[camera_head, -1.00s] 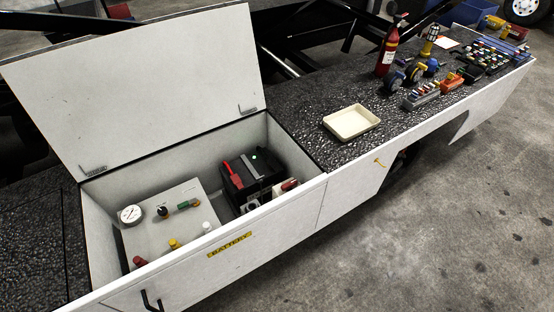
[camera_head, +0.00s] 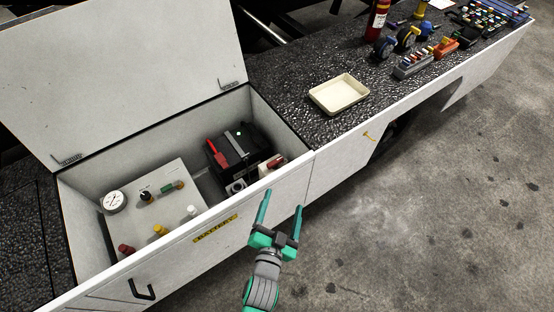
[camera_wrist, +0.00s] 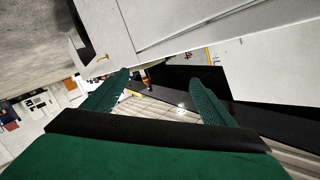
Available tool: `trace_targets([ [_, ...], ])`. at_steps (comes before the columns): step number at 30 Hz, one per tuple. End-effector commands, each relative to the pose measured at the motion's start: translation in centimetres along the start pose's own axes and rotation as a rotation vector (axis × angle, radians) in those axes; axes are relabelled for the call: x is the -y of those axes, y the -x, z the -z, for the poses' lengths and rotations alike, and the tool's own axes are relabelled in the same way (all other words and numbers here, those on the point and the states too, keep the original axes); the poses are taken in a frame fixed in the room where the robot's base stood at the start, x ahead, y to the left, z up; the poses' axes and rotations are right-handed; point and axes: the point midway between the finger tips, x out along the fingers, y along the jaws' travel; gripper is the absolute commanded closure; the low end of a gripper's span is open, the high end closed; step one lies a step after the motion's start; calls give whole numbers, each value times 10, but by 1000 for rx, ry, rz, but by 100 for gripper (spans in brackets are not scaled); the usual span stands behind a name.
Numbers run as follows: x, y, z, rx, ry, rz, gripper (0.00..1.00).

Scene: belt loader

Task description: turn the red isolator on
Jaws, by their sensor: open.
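A red handle, which looks like the isolator (camera_head: 276,162), sits on a small pale box at the right end of the open battery compartment, near the front wall. Its exact setting is too small to read. My gripper (camera_head: 282,200) is open and empty, outside the front wall, below and slightly right of the red handle and apart from it. In the wrist view my two green fingers (camera_wrist: 160,78) are spread with nothing between them. I cannot make out the isolator in the wrist view.
The compartment's front wall, with a yellow battery label (camera_head: 215,229), stands beside my gripper. A black battery (camera_head: 236,146) with a red part and a panel with a gauge (camera_head: 114,202) and knobs are inside. The raised lid (camera_head: 120,75) is behind. A cream tray (camera_head: 338,93) lies right.

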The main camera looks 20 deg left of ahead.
Motion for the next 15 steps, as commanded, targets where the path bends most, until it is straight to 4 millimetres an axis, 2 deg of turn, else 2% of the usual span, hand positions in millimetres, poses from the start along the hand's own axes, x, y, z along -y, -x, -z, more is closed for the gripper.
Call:
trace_targets([
  [1,8,-22,7,-7,-17,19,22],
  [6,36,-83,22,9,-68,80,22],
  [12,75,-144,35,70,-83,158,22],
  [15,100,-172,32,131,-67,203,22],
])
